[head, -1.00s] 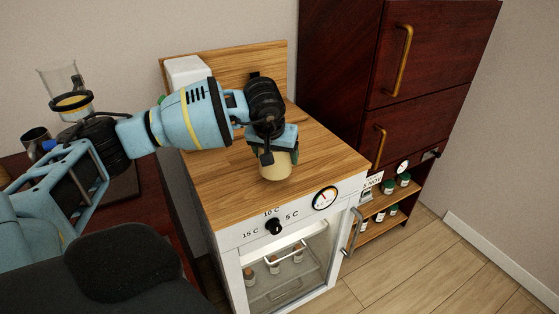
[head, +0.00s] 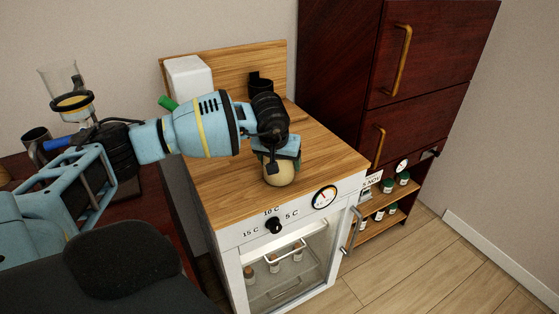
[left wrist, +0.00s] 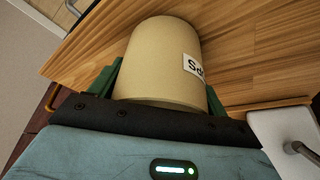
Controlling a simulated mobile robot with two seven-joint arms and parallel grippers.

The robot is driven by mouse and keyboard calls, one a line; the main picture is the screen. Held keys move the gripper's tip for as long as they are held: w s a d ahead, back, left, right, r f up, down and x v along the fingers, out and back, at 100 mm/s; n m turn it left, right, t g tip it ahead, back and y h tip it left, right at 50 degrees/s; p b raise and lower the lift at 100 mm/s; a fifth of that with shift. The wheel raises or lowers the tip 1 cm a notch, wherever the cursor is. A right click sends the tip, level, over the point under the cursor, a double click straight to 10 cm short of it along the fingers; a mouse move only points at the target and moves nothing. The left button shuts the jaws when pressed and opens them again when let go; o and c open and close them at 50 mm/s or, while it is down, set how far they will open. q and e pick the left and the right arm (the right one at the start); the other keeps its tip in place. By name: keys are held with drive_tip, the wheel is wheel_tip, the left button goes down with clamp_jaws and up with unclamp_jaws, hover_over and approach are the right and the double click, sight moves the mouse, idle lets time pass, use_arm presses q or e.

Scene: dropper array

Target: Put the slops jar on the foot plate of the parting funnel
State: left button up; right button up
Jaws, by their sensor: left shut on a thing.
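My left gripper (head: 279,160) is shut on a cream jar (head: 279,174) over the wooden top of the white cabinet. In the left wrist view the jar (left wrist: 160,62) sits between the green fingers, with a white label whose visible letters start with "S". I cannot tell whether the jar's base touches the wood. The parting funnel (head: 62,80), a clear glass vessel in a dark ring with a yellow band, stands at the far left. Its foot plate is not clearly seen behind my arm. My right gripper is not in view.
The white cabinet's wooden top (head: 325,150) is clear right of the jar. A white box (head: 188,75), a green item (head: 167,102) and a black holder (head: 261,84) are at its back. A dark mug (head: 36,138) stands by the funnel. A tall dark red cupboard (head: 420,70) rises at the right.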

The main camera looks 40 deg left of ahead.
use_arm(q)
drive_tip(key=shift+f, duration=0.1)
drive_tip(key=o, duration=1)
drive_tip(key=shift+o, duration=0.2)
drive_tip(key=shift+s+r, duration=0.1)
drive_tip(key=shift+r, duration=0.45)
drive_tip(key=v, duration=1.1)
drive_tip(key=shift+s, duration=0.1)
